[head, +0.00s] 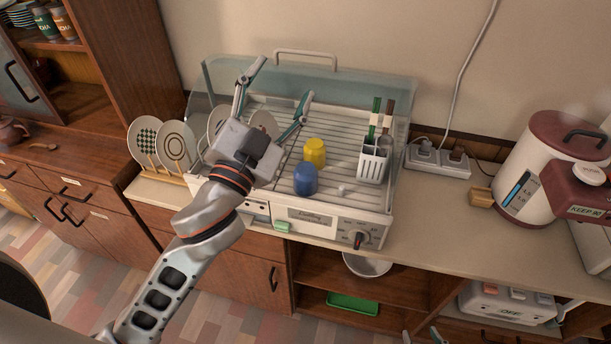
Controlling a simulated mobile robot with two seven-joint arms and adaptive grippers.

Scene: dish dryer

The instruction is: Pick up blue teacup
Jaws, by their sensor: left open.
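The blue teacup (305,180) stands on the dish dryer's (345,206) rack near its front edge, in front of a yellow cup (314,152). It looks upside down, and no handle shows. My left gripper (284,80) is over the left part of the dryer. Its two fingers are spread wide and point toward the back, with nothing between them. The blue cup is to the right of its palm and apart from it. Only small tips of what seems to be my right gripper (421,337) show at the bottom edge, so its state is unclear.
Plates (146,141) stand in a wooden rack left of the dryer, with more plates behind my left gripper. A white utensil holder (374,162) is right of the cups. A power strip (438,158) and white-and-red pot (536,170) stand farther right. The front-right counter is clear.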

